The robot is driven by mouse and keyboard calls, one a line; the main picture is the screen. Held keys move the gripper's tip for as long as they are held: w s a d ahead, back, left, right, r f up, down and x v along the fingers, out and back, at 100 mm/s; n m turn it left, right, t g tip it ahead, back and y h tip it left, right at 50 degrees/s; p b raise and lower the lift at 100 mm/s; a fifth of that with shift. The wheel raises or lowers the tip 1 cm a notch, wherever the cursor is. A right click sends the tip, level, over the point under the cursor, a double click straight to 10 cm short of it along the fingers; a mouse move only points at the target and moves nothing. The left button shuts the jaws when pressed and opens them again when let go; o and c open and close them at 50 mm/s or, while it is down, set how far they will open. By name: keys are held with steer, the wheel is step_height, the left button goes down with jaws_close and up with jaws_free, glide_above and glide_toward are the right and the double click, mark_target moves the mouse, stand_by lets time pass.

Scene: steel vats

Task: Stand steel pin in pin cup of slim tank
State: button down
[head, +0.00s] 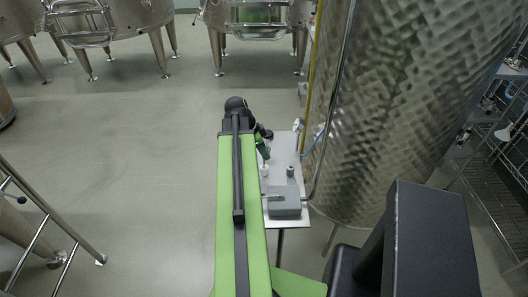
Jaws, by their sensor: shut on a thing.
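The slim tank (385,110) is a tall dimpled steel cylinder at the right of centre. A light plate (284,150) stands beside its left side. My gripper (264,160) hangs over the left part of this plate, with its jaws small and partly hidden by my green arm. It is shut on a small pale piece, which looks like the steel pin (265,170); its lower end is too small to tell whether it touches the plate. A small grey cylinder (290,172), which looks like the pin cup, stands on the plate just right of the gripper. Its opening is not clear.
A grey block (285,202) sits on the near part of the plate. A yellow pipe (314,60) runs up the tank's left side. Steel vats on legs (110,20) stand at the back. A metal ladder (45,215) is at the left. The floor between is clear.

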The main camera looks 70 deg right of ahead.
steer(key=shift+f, duration=0.15)
steer(key=shift+f+b, duration=0.3)
steer(key=shift+b, duration=0.15)
steer(key=shift+f+b, duration=1.8)
steer(key=c, duration=1.2)
jaws_free()
steer(key=shift+r, duration=0.15)
steer(key=p+v, duration=1.6)
steer(key=v, duration=0.1)
steer(key=shift+w, duration=0.1)
